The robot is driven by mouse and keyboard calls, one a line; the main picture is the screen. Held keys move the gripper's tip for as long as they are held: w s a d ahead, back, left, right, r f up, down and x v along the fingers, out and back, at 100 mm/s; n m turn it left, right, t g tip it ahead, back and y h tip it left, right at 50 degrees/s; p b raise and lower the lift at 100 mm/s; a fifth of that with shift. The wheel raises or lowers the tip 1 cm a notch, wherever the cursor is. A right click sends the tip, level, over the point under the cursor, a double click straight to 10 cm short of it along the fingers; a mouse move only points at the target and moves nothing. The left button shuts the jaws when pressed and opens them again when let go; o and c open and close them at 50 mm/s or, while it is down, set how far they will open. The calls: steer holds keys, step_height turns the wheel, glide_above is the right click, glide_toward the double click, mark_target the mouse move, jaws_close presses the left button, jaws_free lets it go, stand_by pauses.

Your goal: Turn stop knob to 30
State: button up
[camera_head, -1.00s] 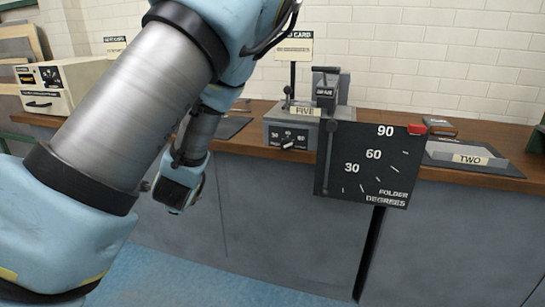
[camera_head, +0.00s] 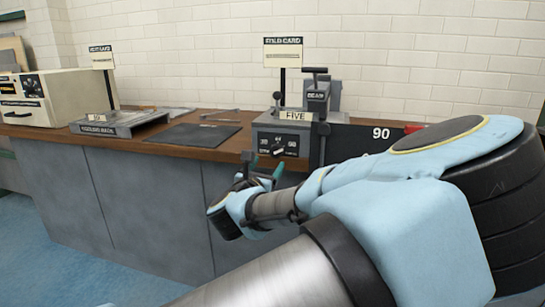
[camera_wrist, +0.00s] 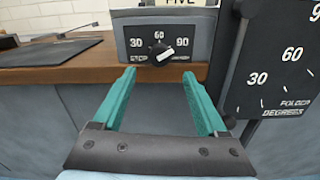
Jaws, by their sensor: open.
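The stop knob (camera_wrist: 161,54) is a small black dial with a white mark on the dark panel (camera_wrist: 137,33) of a grey machine labelled FIVE. The panel reads 30, 60 and 90, and the white mark tilts up and right, towards the 90 side. The knob also shows in the head view (camera_head: 279,152). My gripper (camera_wrist: 159,74) is open, with two green fingers and nothing between them. Its fingertips are below the knob in the wrist view and appear apart from it. In the head view, my gripper (camera_head: 262,173) is in front of the bench, below the panel.
A black folder-degrees board (camera_wrist: 281,62) stands just right of the machine; my arm covers most of it in the head view. The wooden bench edge (camera_wrist: 100,72) runs beneath the machine. A dark mat (camera_head: 194,135) and a grey tray (camera_head: 117,123) lie to the left.

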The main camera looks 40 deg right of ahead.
mark_target(275, 153)
steer(key=x, duration=0.7)
steer(key=shift+w+d, duration=0.15)
steer(key=shift+d, duration=0.05)
steer(key=shift+c, duration=0.2)
jaws_close()
